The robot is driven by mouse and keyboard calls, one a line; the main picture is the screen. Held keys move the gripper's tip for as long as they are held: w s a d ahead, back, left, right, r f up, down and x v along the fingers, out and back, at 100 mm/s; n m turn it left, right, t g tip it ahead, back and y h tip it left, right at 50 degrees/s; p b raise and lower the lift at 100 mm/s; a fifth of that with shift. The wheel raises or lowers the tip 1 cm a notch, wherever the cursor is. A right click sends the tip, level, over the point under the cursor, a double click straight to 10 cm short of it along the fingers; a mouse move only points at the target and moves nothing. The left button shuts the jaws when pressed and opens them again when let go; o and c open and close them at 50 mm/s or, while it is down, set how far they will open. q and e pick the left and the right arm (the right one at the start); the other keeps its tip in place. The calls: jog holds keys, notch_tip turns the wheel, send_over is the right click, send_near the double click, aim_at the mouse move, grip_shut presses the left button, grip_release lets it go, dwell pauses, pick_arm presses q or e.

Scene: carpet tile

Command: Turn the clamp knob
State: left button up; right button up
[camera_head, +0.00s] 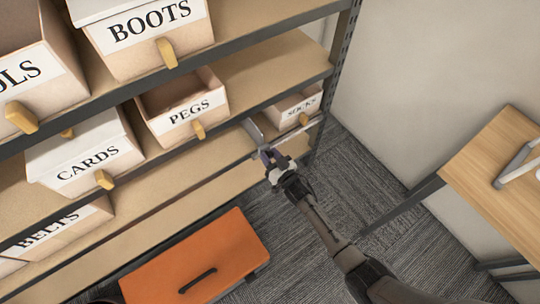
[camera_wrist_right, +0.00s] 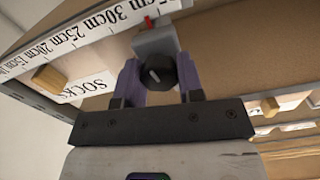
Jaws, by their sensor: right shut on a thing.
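The round black clamp knob (camera_wrist_right: 157,72) with a pale line on its face shows in the right wrist view. Behind it is a grey clamp block (camera_wrist_right: 156,42) on a white ruler strip (camera_wrist_right: 92,28) with a red mark. My right gripper (camera_wrist_right: 160,80) has its purple fingers shut on the knob, one on each side. In the head view the right gripper (camera_head: 268,157) is at the shelf's front edge, and its fingers hide the knob. My left gripper is in neither view.
A socks box (camera_head: 293,108) stands just right of the gripper and a pegs box (camera_head: 184,106) to its left on the shelf. An orange box (camera_head: 195,262) is on the carpet below. A wooden table (camera_head: 510,165) stands at right.

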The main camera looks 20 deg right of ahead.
jog(key=n+p, duration=0.1)
jog(key=n, duration=0.6)
jog(key=shift+a, duration=0.1)
jog(key=n, duration=0.3)
jog(key=shift+n, duration=0.3)
jog(key=n+b, duration=0.1)
jog(key=n, duration=0.4)
jog(key=shift+f, duration=0.1)
jog(key=n+b, duration=0.1)
jog(key=n, duration=0.5)
jog(key=shift+b, duration=0.35)
jog(key=shift+n, duration=0.7)
